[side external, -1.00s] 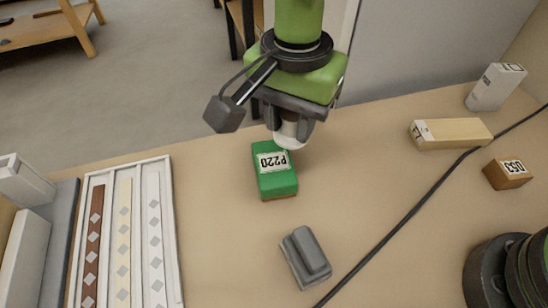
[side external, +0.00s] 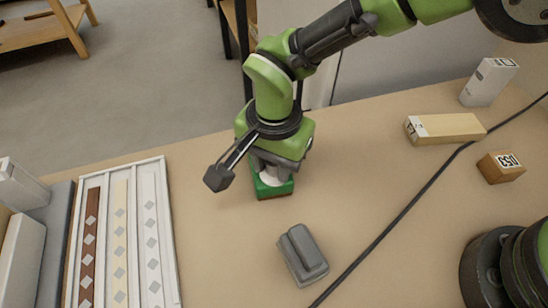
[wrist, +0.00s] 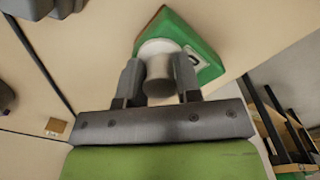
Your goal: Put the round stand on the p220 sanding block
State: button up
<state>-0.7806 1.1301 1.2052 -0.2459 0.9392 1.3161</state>
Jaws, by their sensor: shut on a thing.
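The green P220 sanding block (side external: 273,190) lies on the bench, mostly hidden under my gripper in the side view. It also shows in the wrist view (wrist: 207,68), behind the fingertips. The round stand (side external: 270,178) is white and grey, with a wide round disc and a narrower cylinder. My gripper (wrist: 160,78) is shut on the cylinder, and the disc faces the block. In the side view my gripper (side external: 272,168) is right over the block. The disc overlaps the block in both views; I cannot tell whether they touch.
A grey block (side external: 303,257) lies in front of the sanding block. A black cable (side external: 400,223) crosses the bench to the right. A wooden block (side external: 445,128), a white box (side external: 489,82) and a brown block (side external: 501,168) lie at right. A white tray (side external: 172,230) lies at left.

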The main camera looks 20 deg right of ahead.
jog(key=o, duration=0.9)
jog(key=shift+f, duration=0.1)
notch_tip(320, 180, up, 12)
jog(key=shift+r, duration=0.2)
